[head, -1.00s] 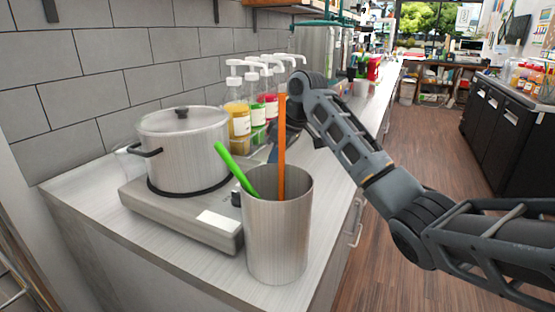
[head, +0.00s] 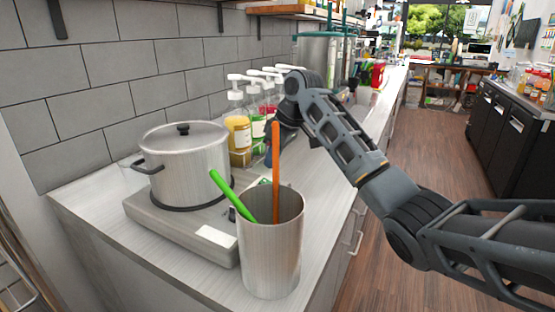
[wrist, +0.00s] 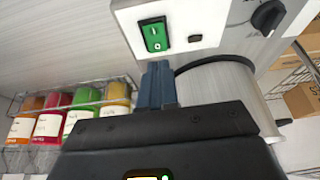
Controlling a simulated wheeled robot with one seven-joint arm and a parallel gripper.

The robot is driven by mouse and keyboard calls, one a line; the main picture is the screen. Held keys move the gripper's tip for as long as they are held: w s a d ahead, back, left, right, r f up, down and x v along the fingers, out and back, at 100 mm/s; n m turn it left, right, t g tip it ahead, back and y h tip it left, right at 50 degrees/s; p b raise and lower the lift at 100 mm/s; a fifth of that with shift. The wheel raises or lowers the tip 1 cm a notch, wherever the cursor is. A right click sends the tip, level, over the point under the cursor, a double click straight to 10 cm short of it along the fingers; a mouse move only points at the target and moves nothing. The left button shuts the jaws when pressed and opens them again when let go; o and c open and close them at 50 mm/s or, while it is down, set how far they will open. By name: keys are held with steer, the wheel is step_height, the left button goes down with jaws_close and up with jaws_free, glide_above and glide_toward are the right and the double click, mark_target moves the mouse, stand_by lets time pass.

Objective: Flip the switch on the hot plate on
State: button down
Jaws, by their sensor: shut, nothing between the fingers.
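The hot plate (head: 160,217) is a flat grey-white unit on the counter with the pot (head: 186,165) on top. In the wrist view, its panel (wrist: 195,17) carries a green rocker switch (wrist: 154,35) and a black knob (wrist: 267,17). I cannot tell which way the rocker is pressed. The switch is hidden in the head view. My gripper (wrist: 157,72) is shut and empty, with its blue-grey fingertips just below the switch in the wrist picture. I cannot tell whether they touch the panel.
A metal cup (head: 270,245) holding a green and an orange utensil stands in front of the hot plate's right side. Pump bottles (head: 238,130) stand in a rack behind, near the tiled wall; the rack (wrist: 75,112) is at left in the wrist view.

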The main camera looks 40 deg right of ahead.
steer(key=s+b+v, duration=0.1)
steer(key=v, duration=0.8)
steer(key=shift+d, duration=0.25)
